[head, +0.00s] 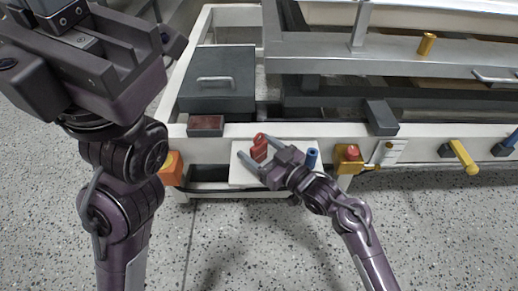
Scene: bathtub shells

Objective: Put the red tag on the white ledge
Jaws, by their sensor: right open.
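The red tag (259,149) is a small upright red piece with a rounded top, in the middle of the head view. It stands in front of or over the white ledge (240,176), a small flat white shelf at the front of the frame. I cannot tell whether the tag touches the ledge. My right gripper (249,145) is open, with its fingers on either side of the tag. Its body hides part of the ledge. My left arm fills the left side, but its fingertips do not show.
A blue peg (312,158) stands just right of my gripper, and a yellow block with a red knob (349,158) is further right. A grey lidded box (217,82) lies behind. The speckled floor in front is clear.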

